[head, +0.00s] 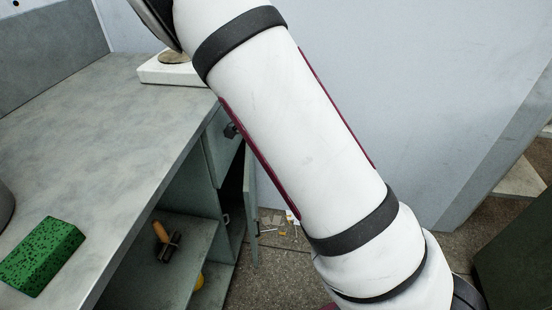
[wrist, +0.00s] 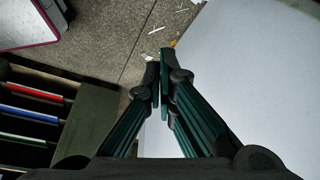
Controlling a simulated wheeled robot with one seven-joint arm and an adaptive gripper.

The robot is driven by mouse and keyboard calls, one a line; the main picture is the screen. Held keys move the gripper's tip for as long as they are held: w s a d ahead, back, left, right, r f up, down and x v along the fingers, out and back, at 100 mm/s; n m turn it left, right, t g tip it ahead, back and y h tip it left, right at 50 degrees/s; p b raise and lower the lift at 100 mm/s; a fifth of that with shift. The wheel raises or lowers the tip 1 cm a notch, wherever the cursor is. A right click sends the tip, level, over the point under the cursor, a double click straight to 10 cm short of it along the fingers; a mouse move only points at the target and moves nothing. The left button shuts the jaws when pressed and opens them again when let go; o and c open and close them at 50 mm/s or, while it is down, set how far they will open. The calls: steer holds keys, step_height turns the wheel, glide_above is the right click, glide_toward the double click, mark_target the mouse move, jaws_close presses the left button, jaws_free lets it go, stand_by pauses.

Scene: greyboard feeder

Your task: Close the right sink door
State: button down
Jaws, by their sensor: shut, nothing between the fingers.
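An open cabinet door (head: 250,195) stands out, nearly edge-on, from the far end of the grey cabinet under the counter in the head view. A small handle shows near its edge. My arm covers part of this area, so I cannot tell its full width. No sink basin is clearly in view. My gripper (wrist: 160,72) is shut and empty in the wrist view, its fingertips together above the floor. A pale flat surface (wrist: 255,60) fills the right side there; I cannot tell whether it is wall or door. The gripper is hidden in the head view.
A grey counter (head: 110,120) holds a green speckled sponge (head: 42,257) and a white scale-like item (head: 165,72). An open shelf below holds a wooden-handled tool (head: 165,240). Scraps (wrist: 170,25) lie on the floor. A dark rack (wrist: 82,125) with coloured slats stands left of my gripper.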

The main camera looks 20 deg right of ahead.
steer(key=s+d+f+m+t+y+b, duration=0.35)
steer(key=s+d+y+b, duration=0.3)
steer(key=y, duration=0.55)
steer(key=w+a+f+b, duration=0.3)
steer(key=a+f, duration=0.4)
steer(key=a, duration=0.3)
steer(key=shift+w+a+n+b, duration=0.3)
steer(key=shift+n+b, duration=0.05)
steer(key=shift+b, duration=0.35)
steer(key=w+a, duration=0.3)
steer(key=a, duration=0.5)
